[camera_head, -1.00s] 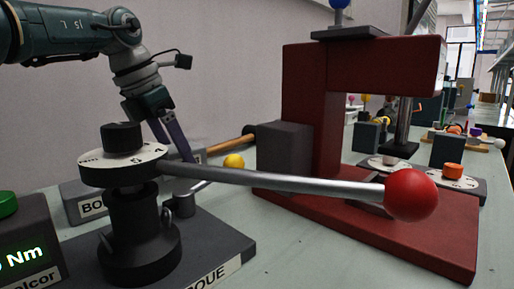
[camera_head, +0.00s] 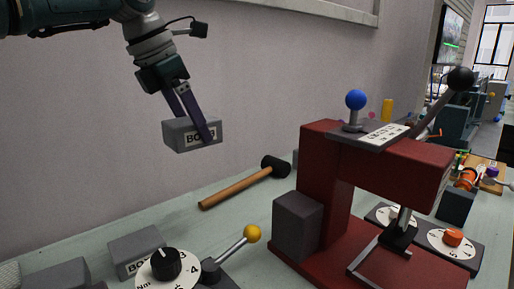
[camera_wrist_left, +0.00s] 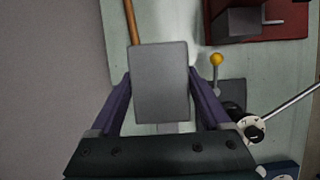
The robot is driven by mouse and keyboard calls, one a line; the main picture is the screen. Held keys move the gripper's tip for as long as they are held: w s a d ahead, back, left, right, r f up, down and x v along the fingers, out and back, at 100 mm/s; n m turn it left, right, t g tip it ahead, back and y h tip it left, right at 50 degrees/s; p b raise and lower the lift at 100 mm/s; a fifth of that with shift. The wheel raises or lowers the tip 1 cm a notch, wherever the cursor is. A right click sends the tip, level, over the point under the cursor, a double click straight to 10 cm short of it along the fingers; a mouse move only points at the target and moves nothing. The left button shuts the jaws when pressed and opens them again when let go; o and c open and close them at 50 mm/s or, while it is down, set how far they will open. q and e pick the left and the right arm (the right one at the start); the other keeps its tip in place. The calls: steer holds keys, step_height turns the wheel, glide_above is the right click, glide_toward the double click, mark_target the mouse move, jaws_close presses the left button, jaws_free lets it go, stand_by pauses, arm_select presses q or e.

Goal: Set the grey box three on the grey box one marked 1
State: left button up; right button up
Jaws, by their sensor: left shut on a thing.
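My left gripper (camera_head: 203,133) is shut on a grey box (camera_head: 179,136) and holds it in the air, clear of the table. The held box's white label starts with "BO"; a finger covers part of it, so I cannot read its number surely. In the left wrist view the box's plain grey face (camera_wrist_left: 160,92) sits between the two purple fingers. A second grey box (camera_head: 138,243) rests on the table lower left, with a label starting "BO"; the black-knobbed dial hides the rest. I cannot tell its number. My right gripper is not in view.
A dial (camera_head: 158,272) with a yellow-ball lever (camera_head: 252,233) stands before the table box. A black-headed mallet (camera_head: 237,187) lies behind. A red press (camera_head: 322,170) with a grey block (camera_head: 297,225) stands right. Another grey object (camera_head: 57,277) sits lower left.

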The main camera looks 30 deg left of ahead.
mark_target(168, 137)
arm_select(q)
steer(key=s, duration=0.1)
steer(key=s+a, duration=0.1)
steer(key=s, duration=0.1)
steer(key=s+a, duration=0.1)
steer(key=s, duration=0.1)
steer(key=shift+a+r+b, duration=0.2)
steer(key=shift+r+b, duration=0.1)
steer(key=shift+b, duration=0.1)
steer(key=s+a+r, duration=0.3)
steer(key=s, duration=0.4)
steer(key=f+b, duration=0.1)
steer(key=f, duration=0.8)
steer(key=f+b, duration=0.1)
steer(key=f, duration=0.9)
steer(key=shift+s+d, duration=0.1)
steer(key=shift+s, duration=0.1)
steer(key=shift+r, duration=0.1)
steer(key=o, duration=1.3)
steer(key=shift+o, duration=0.2)
steer(key=shift+r, duration=0.3)
steer(key=v, duration=1.1)
steer(key=shift+r, duration=0.25)
